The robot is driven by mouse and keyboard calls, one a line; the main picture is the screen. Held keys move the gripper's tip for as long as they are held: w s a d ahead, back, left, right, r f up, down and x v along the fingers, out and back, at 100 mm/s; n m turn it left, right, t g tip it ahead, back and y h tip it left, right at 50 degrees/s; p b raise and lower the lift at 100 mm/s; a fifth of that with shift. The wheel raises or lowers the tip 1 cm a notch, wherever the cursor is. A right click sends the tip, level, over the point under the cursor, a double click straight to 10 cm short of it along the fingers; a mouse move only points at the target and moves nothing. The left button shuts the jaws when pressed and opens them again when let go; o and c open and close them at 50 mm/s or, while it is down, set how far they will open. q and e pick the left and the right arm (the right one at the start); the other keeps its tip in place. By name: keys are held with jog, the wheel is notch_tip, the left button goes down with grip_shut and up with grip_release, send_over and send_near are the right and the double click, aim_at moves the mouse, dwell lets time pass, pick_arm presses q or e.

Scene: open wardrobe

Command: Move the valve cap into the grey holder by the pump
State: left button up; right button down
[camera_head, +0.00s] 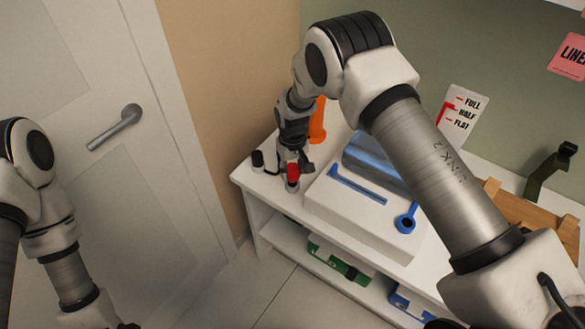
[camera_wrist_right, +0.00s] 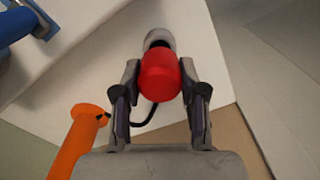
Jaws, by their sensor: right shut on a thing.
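The red valve cap (camera_head: 293,171) is at the left end of the white unit; it also shows in the right wrist view (camera_wrist_right: 160,75). My right gripper (camera_wrist_right: 157,90) is shut on it, one finger on each side. A grey cylinder with a dark top, which looks like the grey holder (camera_wrist_right: 158,37), shows just beyond the cap in the wrist view. The cap overlaps it, and I cannot tell whether they touch. The blue and white pump (camera_head: 360,180) stands to the right of the cap.
Green and blue boxes sit on the lower shelf.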

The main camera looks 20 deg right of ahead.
aim_at(292, 167)
jog(key=shift+f+b, duration=1)
jog(key=shift+f, duration=0.5)
dwell(0.3)
jog(key=c, duration=0.6)
grip_release()
jog(key=shift+o, duration=0.2)
jog(key=shift+r, duration=0.1)
notch_tip(292, 167, up, 12)
jog(key=shift+f, duration=0.1)
